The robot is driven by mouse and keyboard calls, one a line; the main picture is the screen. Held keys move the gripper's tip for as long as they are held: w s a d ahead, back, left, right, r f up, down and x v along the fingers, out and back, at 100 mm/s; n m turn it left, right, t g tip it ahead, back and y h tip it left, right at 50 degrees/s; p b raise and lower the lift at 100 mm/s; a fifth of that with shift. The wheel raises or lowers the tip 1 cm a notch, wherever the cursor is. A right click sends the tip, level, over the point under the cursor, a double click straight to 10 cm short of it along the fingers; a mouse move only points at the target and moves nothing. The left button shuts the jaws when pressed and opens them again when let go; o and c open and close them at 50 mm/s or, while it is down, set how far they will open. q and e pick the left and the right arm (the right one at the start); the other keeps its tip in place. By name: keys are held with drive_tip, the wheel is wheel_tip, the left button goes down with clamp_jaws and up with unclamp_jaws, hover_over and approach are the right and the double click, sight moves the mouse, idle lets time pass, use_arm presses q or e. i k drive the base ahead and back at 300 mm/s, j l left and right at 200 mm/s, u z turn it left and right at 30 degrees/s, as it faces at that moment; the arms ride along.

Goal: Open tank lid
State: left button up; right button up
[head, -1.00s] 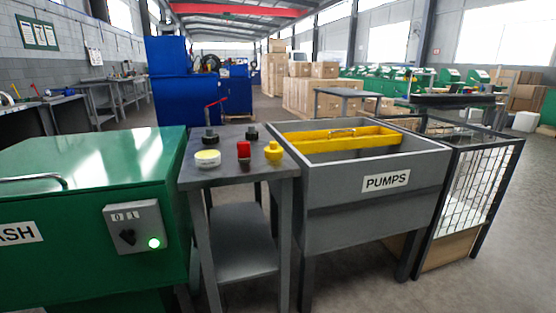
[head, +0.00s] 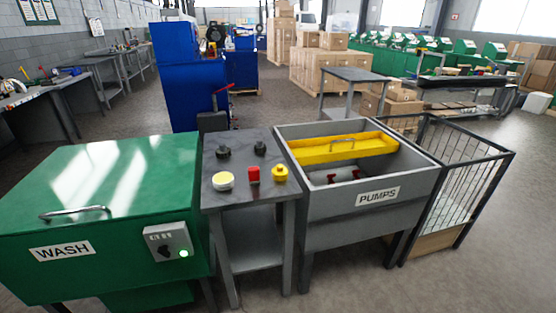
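The green wash tank (head: 115,273) stands at the left in the head view, with a white WASH label on its front. Its green lid (head: 122,175) is shut. A metal bar handle (head: 76,214) sits on the lid near the front edge. A grey control box (head: 168,243) on the tank's front right has a black knob and a lit green lamp. Neither of my grippers is in view.
A small grey table (head: 258,157) with several small parts stands right of the tank. A grey PUMPS bin (head: 350,222) with a yellow tray (head: 343,147) follows, then a wire cage (head: 470,190). Blue machines (head: 190,85) stand behind. Dark floor is open in front.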

sight(98, 182)
drive_tip(key=u, duration=1.75)
